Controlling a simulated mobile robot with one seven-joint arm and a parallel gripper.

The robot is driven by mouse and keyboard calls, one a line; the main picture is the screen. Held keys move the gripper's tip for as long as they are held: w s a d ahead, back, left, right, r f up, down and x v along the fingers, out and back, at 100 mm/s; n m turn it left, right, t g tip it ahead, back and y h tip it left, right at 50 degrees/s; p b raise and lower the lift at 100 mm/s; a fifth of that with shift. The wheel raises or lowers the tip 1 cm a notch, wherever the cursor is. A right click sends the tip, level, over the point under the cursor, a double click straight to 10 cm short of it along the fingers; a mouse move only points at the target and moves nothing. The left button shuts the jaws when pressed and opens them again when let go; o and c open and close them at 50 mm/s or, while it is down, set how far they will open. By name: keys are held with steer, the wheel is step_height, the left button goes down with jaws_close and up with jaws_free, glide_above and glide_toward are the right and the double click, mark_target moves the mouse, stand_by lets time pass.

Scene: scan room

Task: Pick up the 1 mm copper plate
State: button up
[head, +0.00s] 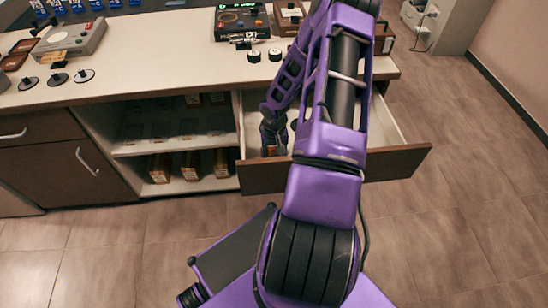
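My gripper (273,138) reaches down into an open drawer (395,163) below the counter. It is small and partly hidden by my purple arm and the drawer front, so I cannot tell whether it is open or shut. A small orange-brown patch (270,150) shows right at the gripper's tip inside the drawer. It may be a copper plate, but it is too small to tell, and I cannot see whether the gripper touches it. My arm covers the middle of the drawer.
The counter (165,72) holds a grey device (70,40), several dark discs and a black instrument box (241,20). Open shelves (135,150) with brown boxes stand left of the drawer. A closed brown drawer (35,125) is farther left. The tiled floor (460,220) is clear at right.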

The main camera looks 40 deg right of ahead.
jaws_close()
steer(key=shift+r, duration=0.15)
